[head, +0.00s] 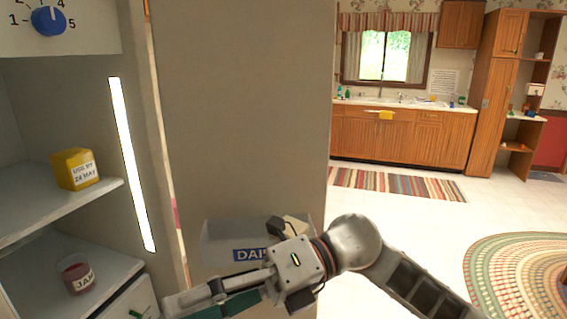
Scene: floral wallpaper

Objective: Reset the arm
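My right arm comes in from the lower right, across the front of the open fridge door (240,110). My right gripper (192,304) points left at the bottom of the picture, between the door and the fridge shelves. Its fingers, with dark green pads, are seen from the side and partly cut off by the lower edge, so their opening is unclear. I see nothing held in it. The gripper body covers part of a door bin (222,232) labelled "DAI…". My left gripper is not in view.
On the fridge shelves stand a yellow box (75,168) and a jam jar (78,278). A blue dial (48,21) is at the top left. A wooden kitchen counter (400,140) is far back. Open floor (400,220) lies right of the door, with a round rug (520,270).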

